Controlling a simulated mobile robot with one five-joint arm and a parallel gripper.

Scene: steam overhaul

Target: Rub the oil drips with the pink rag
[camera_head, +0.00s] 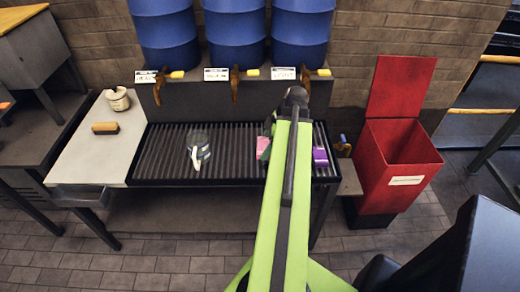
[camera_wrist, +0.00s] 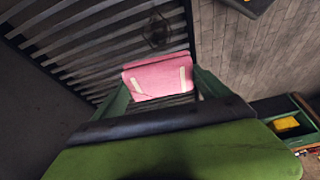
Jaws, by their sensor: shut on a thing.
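In the head view the rag (camera_head: 263,147) shows as a small pink patch left of my green arm, over the slatted grate (camera_head: 230,152). I cannot tell whether the rag touches the slats. A dark round mark (camera_wrist: 158,32) lies on the grate just beyond the rag in the wrist view; it may be oil. My arm hides part of the grate, and no drips show clearly in the head view.
A clear jug (camera_head: 199,146) stands on the grate's left half, and a purple block (camera_head: 320,156) lies at its right end. A brush (camera_head: 105,128) and pale pot (camera_head: 118,99) are on the left worktop. Blue drums (camera_head: 235,38) stand behind; an open red bin (camera_head: 395,155) is right.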

